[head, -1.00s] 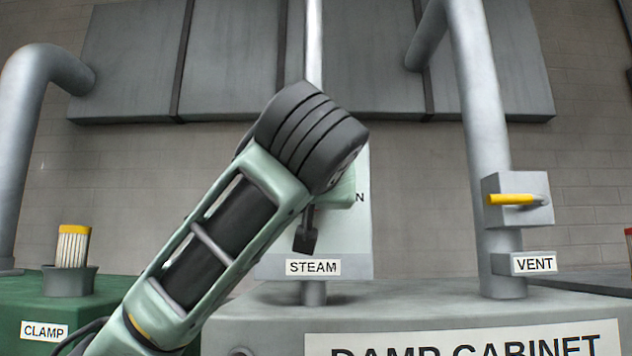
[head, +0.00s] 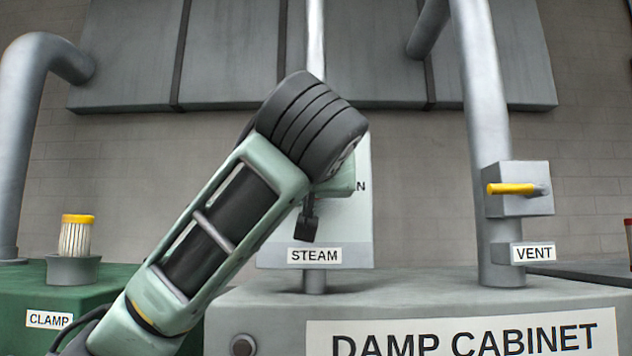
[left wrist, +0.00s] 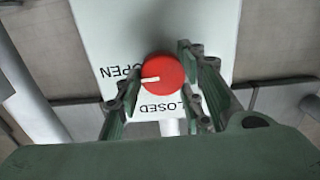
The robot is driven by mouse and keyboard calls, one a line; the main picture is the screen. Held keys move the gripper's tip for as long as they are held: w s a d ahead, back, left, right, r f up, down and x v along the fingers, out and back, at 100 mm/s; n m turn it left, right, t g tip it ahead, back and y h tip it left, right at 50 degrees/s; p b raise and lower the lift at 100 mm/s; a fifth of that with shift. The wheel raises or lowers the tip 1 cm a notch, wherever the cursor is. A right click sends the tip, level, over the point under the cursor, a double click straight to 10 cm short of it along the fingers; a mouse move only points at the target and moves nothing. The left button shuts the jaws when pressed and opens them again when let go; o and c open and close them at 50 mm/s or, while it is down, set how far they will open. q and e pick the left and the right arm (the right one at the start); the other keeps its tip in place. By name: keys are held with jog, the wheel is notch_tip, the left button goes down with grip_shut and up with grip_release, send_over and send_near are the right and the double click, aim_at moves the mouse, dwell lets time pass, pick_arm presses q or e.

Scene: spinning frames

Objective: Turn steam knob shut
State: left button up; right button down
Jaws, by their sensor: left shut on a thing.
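The red steam knob (left wrist: 163,74) shows in the left wrist view, on a pale plate (left wrist: 212,30) marked OPEN and CLOSED. Its white pointer points left, close to the end of the word OPEN and away from the middle of CLOSED. My left gripper (left wrist: 160,67) has its fingers on both sides of the knob and is shut on it. In the head view, my left wrist covers the knob and most of the plate above the STEAM label (head: 314,256). One dark fingertip of my left gripper (head: 307,229) shows there. My right gripper is in neither view.
The damp cabinet (head: 420,290) stands below the plate. A vent pipe with a yellow-handled valve (head: 513,189) rises at right. A green clamp box (head: 110,290) with a yellow-topped cylinder (head: 77,235) is at left. Large grey panels (head: 230,60) hang behind.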

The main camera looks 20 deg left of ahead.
pick_arm(q)
jog(key=shift+s+a+r+n+b, duration=0.15)
jog(key=shift+n+b, duration=0.75)
jog(key=shift+n, duration=2.05)
jog(key=shift+w+r+n+b, duration=0.15)
jog(key=shift+n+b, duration=0.75)
jog(key=shift+n, duration=2)
jog(key=shift+s+a+r+n+b, duration=0.15)
jog(key=shift+n+b, duration=0.75)
jog(key=shift+n, duration=2.05)
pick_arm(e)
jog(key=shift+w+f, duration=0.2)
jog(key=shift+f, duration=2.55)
pick_arm(q)
jog(key=shift+d, duration=0.1)
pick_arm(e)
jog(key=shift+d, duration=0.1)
pick_arm(q)
jog(key=o, duration=1)
jog(key=shift+o, duration=0.2)
jog(key=shift+f, duration=0.1)
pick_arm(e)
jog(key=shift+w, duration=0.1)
